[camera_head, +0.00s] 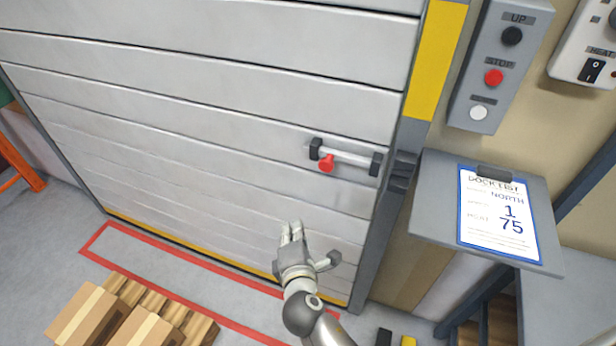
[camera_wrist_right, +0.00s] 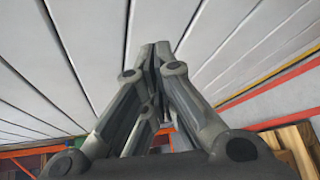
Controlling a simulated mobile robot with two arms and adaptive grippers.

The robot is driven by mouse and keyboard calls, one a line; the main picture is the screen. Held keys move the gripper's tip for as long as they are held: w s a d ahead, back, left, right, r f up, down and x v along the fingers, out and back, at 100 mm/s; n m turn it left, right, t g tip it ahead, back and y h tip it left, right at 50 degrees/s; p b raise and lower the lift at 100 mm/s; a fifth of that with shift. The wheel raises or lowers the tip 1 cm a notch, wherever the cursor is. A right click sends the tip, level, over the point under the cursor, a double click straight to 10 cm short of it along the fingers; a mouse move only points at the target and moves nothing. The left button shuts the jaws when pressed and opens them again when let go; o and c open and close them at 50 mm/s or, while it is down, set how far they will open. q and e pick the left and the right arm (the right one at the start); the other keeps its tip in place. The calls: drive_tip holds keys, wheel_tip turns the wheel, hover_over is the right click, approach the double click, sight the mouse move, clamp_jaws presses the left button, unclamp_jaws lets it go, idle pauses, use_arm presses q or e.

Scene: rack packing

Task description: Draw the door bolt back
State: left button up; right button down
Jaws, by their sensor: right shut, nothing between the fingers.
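The door bolt (camera_head: 350,157) is a pale metal bar lying across the grey slatted door (camera_head: 200,120), near its right edge. Dark brackets carry it at both ends. Its red knob (camera_head: 327,163) sits at the left bracket. A dark catch (camera_head: 403,172) is on the door frame to the right; I cannot tell whether the bar's tip reaches into it. My right gripper (camera_head: 297,232) is in front of the door, below and left of the knob and apart from it. Its fingers also show in the right wrist view (camera_wrist_right: 158,60), shut and empty. My left gripper is out of view.
A control box with a red button (camera_head: 493,77) and a clipboard sheet (camera_head: 498,215) are at the right. Cardboard boxes (camera_head: 85,315) stand on a pallet at lower left, beside red floor lines. The space before the door between gripper and bolt looks clear.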

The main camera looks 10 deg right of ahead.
wheel_tip(320, 180, up, 8)
drive_tip(key=t+h, duration=0.1)
drive_tip(key=t, duration=0.1)
drive_tip(key=w+d+p, duration=0.4)
drive_tip(key=w+d, duration=0.1)
drive_tip(key=w, duration=0.3)
drive_tip(key=shift+w+d+n, duration=0.2)
drive_tip(key=shift+d+n, duration=0.1)
drive_tip(key=shift+r, duration=0.1)
drive_tip(key=shift+s+d+r+p, duration=0.25)
drive_tip(key=shift+s+d+p, duration=0.15)
drive_tip(key=shift+d+p, duration=0.3)
